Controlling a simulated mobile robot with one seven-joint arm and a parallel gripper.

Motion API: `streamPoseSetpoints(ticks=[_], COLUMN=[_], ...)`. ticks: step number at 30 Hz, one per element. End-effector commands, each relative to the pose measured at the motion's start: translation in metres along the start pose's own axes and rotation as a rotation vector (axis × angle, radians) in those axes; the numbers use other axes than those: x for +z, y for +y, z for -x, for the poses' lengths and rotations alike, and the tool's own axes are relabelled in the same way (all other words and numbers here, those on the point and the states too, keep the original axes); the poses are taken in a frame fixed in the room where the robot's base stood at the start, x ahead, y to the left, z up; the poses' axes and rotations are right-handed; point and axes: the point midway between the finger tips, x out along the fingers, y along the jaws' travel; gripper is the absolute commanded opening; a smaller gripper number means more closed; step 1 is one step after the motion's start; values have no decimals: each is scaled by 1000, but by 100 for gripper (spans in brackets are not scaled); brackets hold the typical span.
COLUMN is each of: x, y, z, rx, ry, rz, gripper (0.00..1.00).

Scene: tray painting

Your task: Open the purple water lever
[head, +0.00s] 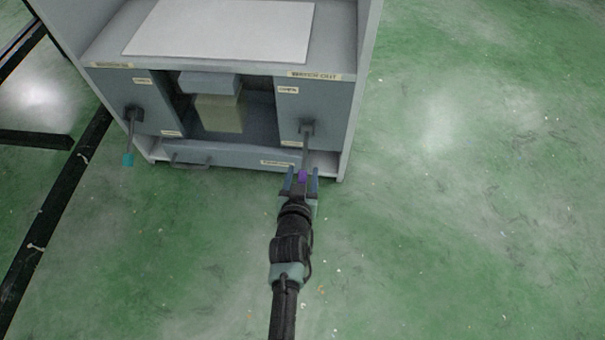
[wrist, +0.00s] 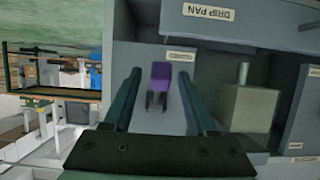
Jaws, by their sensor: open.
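The purple-tipped lever (head: 304,176) hangs down on a grey rod from a pivot on the right front panel of the grey cabinet. Its purple tip also shows in the wrist view (wrist: 160,75), between my two fingers. My gripper (head: 301,170) is open, with one finger on each side of the purple tip. In the wrist view both fingers stand apart from the tip, with a gap on each side.
A second lever (head: 128,159) with a teal tip hangs on the left panel. A drawer front with a handle (head: 190,161) runs along the bottom, and a yellowish block (head: 219,114) stands in the recess. A white sheet (head: 222,30) lies on top. The green floor (head: 470,200) to the right is clear.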

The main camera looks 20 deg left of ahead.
Motion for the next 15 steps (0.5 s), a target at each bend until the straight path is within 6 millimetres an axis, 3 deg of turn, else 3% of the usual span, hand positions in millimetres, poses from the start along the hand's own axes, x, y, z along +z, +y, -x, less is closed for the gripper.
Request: streamPoseSetpoints(ticks=[3,12,15], x=[0,0,0], y=[0,0,0], z=[0,0,0], rx=[0,0,0], ry=[0,0,0], rz=[0,0,0], gripper=[54,0,0])
